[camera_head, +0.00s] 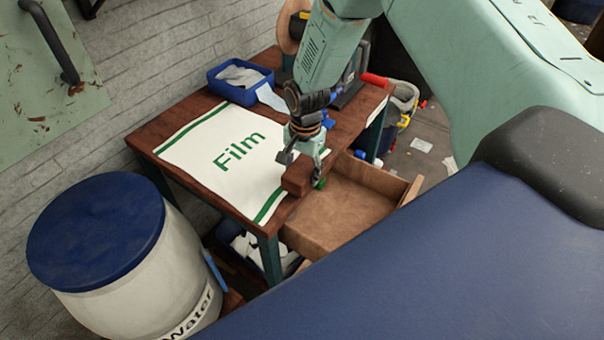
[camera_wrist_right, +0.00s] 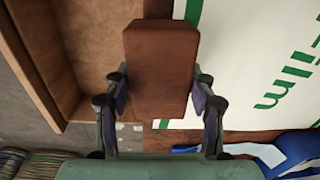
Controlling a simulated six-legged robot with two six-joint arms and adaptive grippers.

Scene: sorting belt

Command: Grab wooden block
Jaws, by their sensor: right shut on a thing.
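A reddish-brown wooden block (camera_head: 297,180) is at the front edge of the wooden table, beside the white "Film" sheet. My right gripper (camera_head: 305,170) reaches down to it from above and is shut on it. In the right wrist view the block (camera_wrist_right: 160,68) sits between the two fingers of the gripper (camera_wrist_right: 160,98), one on each long side. Whether the block is touching the table or lifted a little cannot be told. My left gripper does not show in the head view.
The white sheet with green stripes (camera_head: 205,165) covers much of the table (camera_head: 140,138). An open, empty drawer (camera_head: 335,215) juts out at the front. A blue bin (camera_head: 240,92) stands at the table's back. A white barrel with a blue lid (camera_head: 95,230) stands at left.

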